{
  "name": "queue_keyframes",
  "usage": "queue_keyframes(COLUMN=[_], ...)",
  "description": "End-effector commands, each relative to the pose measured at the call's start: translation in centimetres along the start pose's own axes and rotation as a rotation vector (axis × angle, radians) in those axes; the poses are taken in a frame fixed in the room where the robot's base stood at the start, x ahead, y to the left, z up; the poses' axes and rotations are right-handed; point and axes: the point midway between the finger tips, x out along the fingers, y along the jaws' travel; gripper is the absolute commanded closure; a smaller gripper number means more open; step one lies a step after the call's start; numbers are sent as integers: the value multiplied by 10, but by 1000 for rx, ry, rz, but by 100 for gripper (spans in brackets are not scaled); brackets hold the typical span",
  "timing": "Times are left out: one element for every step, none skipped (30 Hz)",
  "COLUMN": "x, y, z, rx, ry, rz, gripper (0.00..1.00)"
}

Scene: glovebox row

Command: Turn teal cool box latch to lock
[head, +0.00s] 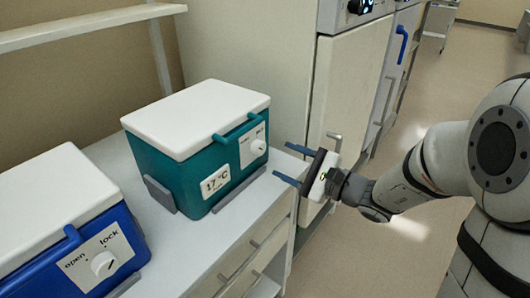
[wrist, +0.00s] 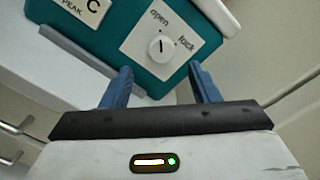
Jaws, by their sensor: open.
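The teal cool box (head: 178,172) stands on the white counter, with its white lid (head: 200,115) closed. Its latch is a round white knob (head: 258,148) on a white plate on the front, near the right end. In the wrist view the knob (wrist: 161,48) has a dark mark that lines up with the word "open"; "lock" is printed to the right. My gripper (head: 280,160) is open and empty in front of the plate. In the wrist view its blue fingers (wrist: 161,68) point at the knob, one to each side, apparently short of it.
A blue cool box (head: 70,245) with its own open/lock knob stands at the lower left.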

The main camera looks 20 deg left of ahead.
Motion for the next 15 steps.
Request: queue_keyframes(x=[4,7,11,15,20,27,32,37,44,48,53,58,62,66,69], y=[0,-1,-1,-1,-1,-1,-1,-1,-1,-1,-1,-1,-1,-2,-2], z=[-1,-1,-1,-1,-1,0,0,0,0,0,0,0,0,-1,-1], rx=[4,5,5,4,4,4,4,5,4,4,4,5,5,4,4], ry=[0,0,-1,-1,-1,-1,-2,-1,-1,-1,-1,-1,-1,0,1], rz=[-6,-9,-10,-9,-8,-8,-7,-7,-7,-7,-8,-7,-7,-8,-8], gripper=[45,45,45,45,45,45,45,45,45,45,45,45,45,45,45])
